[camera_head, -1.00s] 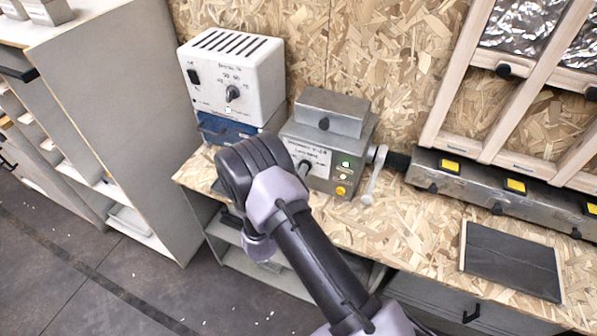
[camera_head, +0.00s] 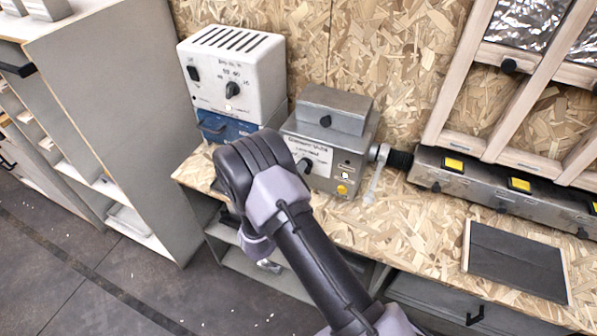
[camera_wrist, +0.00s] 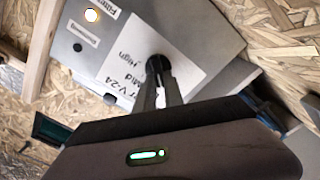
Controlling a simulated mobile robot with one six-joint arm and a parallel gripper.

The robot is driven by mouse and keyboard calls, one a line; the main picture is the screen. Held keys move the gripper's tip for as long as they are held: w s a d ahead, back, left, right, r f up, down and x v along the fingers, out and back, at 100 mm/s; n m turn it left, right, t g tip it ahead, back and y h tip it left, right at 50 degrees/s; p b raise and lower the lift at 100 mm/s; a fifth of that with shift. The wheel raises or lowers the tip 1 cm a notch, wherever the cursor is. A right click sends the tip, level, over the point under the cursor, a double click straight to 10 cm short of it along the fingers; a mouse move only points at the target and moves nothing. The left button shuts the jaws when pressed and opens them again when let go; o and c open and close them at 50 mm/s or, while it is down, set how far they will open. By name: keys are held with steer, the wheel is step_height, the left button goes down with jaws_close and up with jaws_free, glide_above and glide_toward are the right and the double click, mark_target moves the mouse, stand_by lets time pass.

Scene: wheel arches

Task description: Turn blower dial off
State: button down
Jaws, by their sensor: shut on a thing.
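The blower unit (camera_head: 335,140) is a grey metal box on the chipboard bench, with a white label and small lamps on its front. Its dark dial (camera_head: 305,165) sits at the label. In the wrist view the dial (camera_wrist: 157,63) is between the fingertips of my gripper (camera_wrist: 158,82), which is shut on it. The words "Mid" and "High" show beside the dial; its exact pointing is partly hidden by the fingers. A lit lamp (camera_wrist: 91,15) shows near the word "Filter". In the head view my arm hides the gripper.
A white box with a dial (camera_head: 233,72) stands on a blue base to the left.

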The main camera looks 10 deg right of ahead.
steer(key=shift+f+n, duration=0.2)
steer(key=shift+n, duration=1.4)
steer(key=shift+b, duration=0.3)
steer(key=c, duration=1.4)
jaws_free()
steer(key=shift+a, duration=0.1)
steer(key=shift+c, duration=0.2)
steer(key=p+v, duration=0.2)
steer(key=v, duration=1.5)
steer(key=shift+p, duration=0.3)
steer(key=shift+s+a, duration=0.1)
